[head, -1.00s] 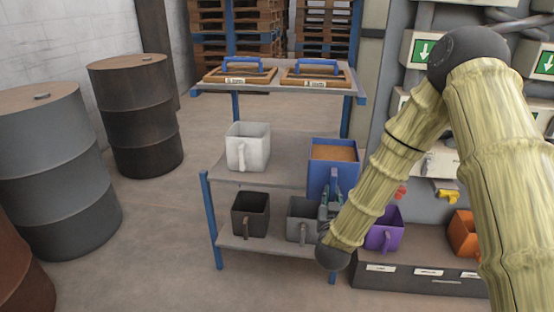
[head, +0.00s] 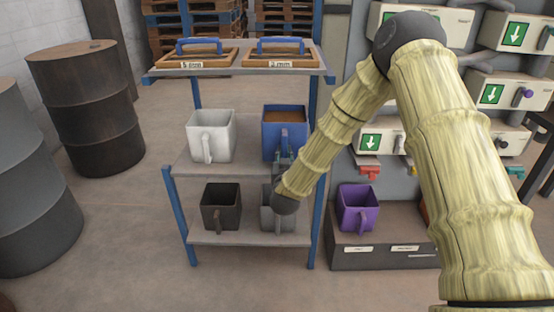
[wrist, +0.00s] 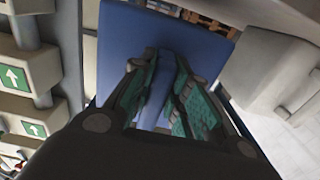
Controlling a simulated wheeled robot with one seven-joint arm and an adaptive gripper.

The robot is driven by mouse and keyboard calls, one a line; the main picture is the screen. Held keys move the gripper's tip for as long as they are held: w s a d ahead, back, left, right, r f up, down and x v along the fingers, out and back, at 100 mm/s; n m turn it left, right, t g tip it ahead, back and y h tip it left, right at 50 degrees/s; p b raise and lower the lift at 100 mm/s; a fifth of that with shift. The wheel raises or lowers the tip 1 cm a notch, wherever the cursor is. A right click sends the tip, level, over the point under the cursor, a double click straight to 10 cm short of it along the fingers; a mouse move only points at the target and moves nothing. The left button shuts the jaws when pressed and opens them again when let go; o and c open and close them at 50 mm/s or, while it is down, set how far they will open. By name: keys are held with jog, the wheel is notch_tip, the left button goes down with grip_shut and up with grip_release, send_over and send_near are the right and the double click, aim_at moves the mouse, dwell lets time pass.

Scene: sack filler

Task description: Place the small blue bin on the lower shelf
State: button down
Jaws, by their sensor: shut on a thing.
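The blue bin (head: 285,130) holds brown material and is upright at the right end of the middle shelf (head: 180,160), right of the white bin (head: 212,138). I cannot tell whether its base touches the shelf. My gripper (head: 283,162) is shut on its handle, in front of the bin. In the wrist view, the handle (wrist: 157,88) is between the green-padded fingers, with the blue bin wall (wrist: 125,35) behind. The bottom shelf (head: 245,240) lies below. My arm hides part of the rack's right side.
On the bottom shelf stand a black bin (head: 220,208) and a grey bin (head: 270,215), partly behind my wrist. Two framed sieves (head: 195,59) lie on top. A purple bin (head: 357,210) stands to the right; dark drums (head: 85,108) stand left.

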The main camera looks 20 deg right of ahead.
jog(key=w, duration=0.5)
jog(key=shift+a+f+b, duration=0.2)
jog(key=shift+a+b, duration=0.1)
jog(key=shift+a, duration=0.1)
jog(key=shift+w+f, duration=0.2)
jog(key=shift+f, duration=0.15)
notch_tip(320, 180, down, 3)
jog(key=shift+b, duration=0.5)
jog(key=shift+r, duration=0.1)
jog(key=c, duration=1.4)
grip_release()
jog(key=shift+o, duration=0.2)
